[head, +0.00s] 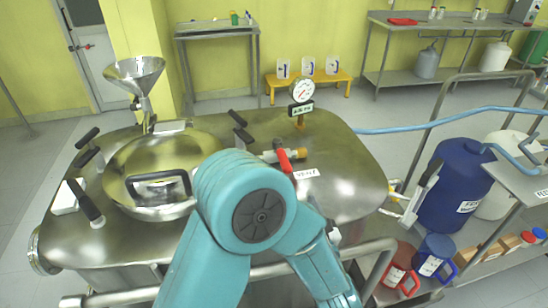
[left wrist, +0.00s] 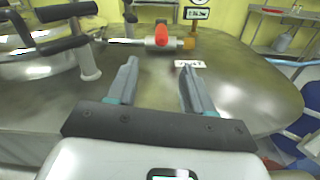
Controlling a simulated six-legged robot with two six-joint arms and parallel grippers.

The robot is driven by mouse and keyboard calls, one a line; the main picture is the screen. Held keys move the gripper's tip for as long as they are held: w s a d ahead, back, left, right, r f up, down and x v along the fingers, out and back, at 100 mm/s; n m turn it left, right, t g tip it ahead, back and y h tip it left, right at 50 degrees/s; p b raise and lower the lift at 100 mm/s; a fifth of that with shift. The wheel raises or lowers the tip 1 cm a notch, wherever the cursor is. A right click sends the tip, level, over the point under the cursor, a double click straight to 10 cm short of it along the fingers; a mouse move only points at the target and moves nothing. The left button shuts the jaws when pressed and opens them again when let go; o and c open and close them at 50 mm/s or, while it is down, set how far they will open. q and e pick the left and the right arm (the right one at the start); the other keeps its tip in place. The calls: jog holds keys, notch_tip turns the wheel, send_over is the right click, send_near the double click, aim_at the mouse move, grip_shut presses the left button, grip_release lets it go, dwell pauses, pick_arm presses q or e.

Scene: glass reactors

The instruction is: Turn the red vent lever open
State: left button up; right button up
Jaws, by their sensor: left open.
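The red vent lever (head: 285,161) sits on a small valve with a brass end (head: 300,153) on top of the steel reactor lid. It appears to lie across the valve's short pipe. A VENT label (head: 306,174) is beside it. In the left wrist view, the red lever (left wrist: 161,35) is ahead of my left gripper (left wrist: 160,80), near the top middle. In the head view, my teal arm hides the left gripper. My right gripper is not seen.
A pressure gauge (head: 302,90) with a sign stands just behind the valve. A round hatch (head: 150,165) with black handles and a steel funnel (head: 134,75) are to the left. A steel rail (head: 270,270) runs along the front.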

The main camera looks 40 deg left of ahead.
aim_at(285, 163)
pick_arm(q)
jog(key=p+x, duration=0.1)
jog(key=x, duration=1.4)
jog(key=shift+w+a, duration=0.1)
jog(key=shift+w, duration=0.2)
jog(key=shift+c, duration=0.4)
grip_shut()
